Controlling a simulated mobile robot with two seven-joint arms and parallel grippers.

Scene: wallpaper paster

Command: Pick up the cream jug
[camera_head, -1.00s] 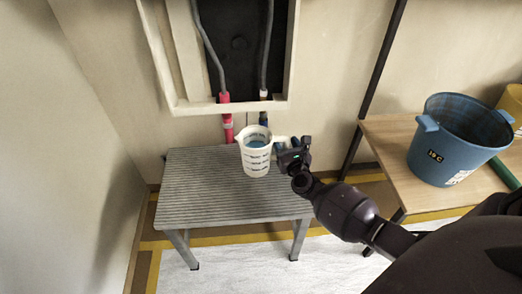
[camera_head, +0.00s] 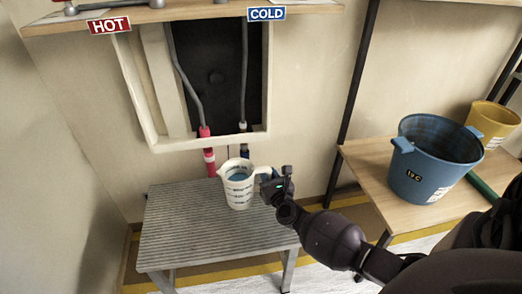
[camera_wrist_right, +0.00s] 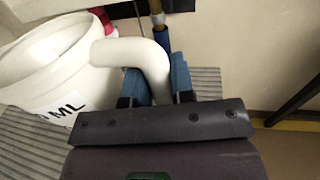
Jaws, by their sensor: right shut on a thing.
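The cream jug (camera_head: 238,188) is a cream-white measuring jug with dark markings and a handle on its right side. In the head view it is upright at the back right of the grey slatted table; I cannot tell whether its base touches the top. My right gripper (camera_head: 267,186) is at the handle from the right. In the right wrist view the blue finger pads of my right gripper (camera_wrist_right: 156,86) are on both sides of the jug's white handle (camera_wrist_right: 135,52), shut on it. The jug body (camera_wrist_right: 50,75) fills the left of that view. My left gripper is not in view.
The grey slatted table (camera_head: 185,230) stands against the wall, its left part bare. Behind it are a red-ended pipe (camera_head: 209,158) and a recessed dark panel (camera_head: 215,75). A blue bucket (camera_head: 430,165) and a yellow bucket (camera_head: 492,122) stand on a wooden bench (camera_head: 375,180) at right.

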